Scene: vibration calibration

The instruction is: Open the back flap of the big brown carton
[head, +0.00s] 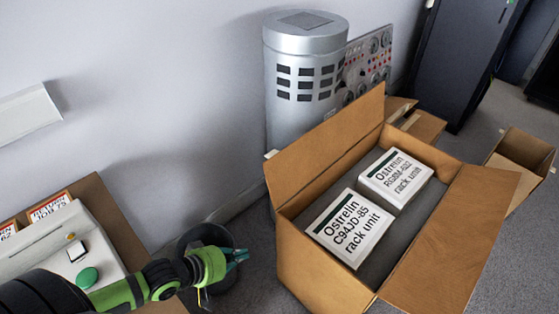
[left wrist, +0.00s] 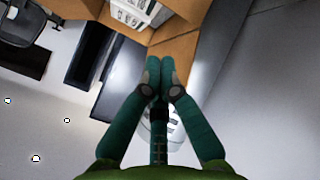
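The big brown carton (head: 312,272) stands on the floor at right of centre in the head view. Its long flap on the wall side (head: 332,145) stands up, tilted slightly outward. Two white rack unit boxes (head: 350,228) (head: 397,178) lie inside. My left gripper (head: 240,254) is left of the carton, apart from it. In the left wrist view its fingertips (left wrist: 160,72) meet with nothing visible between them; brown cardboard (left wrist: 182,48) shows beyond. My right gripper is out of view.
A silver cylinder (head: 295,100) and a knobbed panel (head: 368,65) stand behind the carton by the wall. A dark bin (head: 188,240) is beside my left gripper. A surface with a green-button device (head: 50,250) is at lower left. A smaller open carton (head: 525,155) is at right.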

